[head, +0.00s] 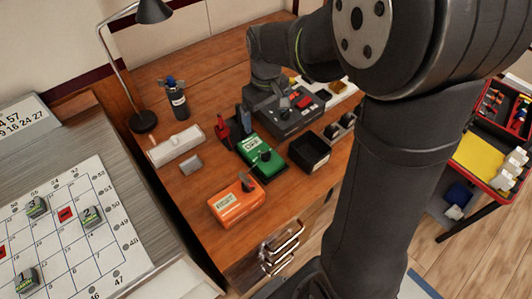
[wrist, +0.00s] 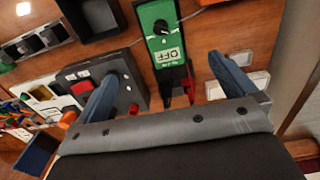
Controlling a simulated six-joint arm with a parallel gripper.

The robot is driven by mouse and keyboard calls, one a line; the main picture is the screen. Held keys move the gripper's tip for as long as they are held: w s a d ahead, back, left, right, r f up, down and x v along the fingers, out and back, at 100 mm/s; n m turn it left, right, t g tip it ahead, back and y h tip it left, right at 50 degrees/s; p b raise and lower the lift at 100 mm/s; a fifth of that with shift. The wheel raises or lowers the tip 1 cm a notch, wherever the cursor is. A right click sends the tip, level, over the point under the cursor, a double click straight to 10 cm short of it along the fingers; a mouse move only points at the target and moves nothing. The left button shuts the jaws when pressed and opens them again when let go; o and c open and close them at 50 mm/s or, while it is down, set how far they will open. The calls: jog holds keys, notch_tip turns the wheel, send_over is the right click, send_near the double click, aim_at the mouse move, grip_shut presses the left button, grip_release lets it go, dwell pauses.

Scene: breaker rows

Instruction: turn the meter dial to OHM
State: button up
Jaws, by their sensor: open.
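A green meter (head: 262,152) lies on the wooden desk. It has a black dial (head: 264,156) and a white display. In the wrist view the green meter (wrist: 162,42) shows its display reading OFF, with the dial (wrist: 161,27) beyond it. The dial's exact pointing and any OHM mark are too small to read. My gripper (wrist: 162,68) is open and empty, with its two blue fingers wide apart. In the head view my gripper (head: 262,108) is over the back of the desk, behind the meter and apart from the dial. One blue finger shows there; the other is largely hidden.
An orange box (head: 235,198) with a dark knob stands in front of the meter. Red and black upright pieces (wrist: 178,88) are close behind it. A dark grey panel (wrist: 105,72) with a red button and a black open bin (head: 309,150) stand beside it.

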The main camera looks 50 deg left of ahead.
jog(key=shift+r, duration=0.9)
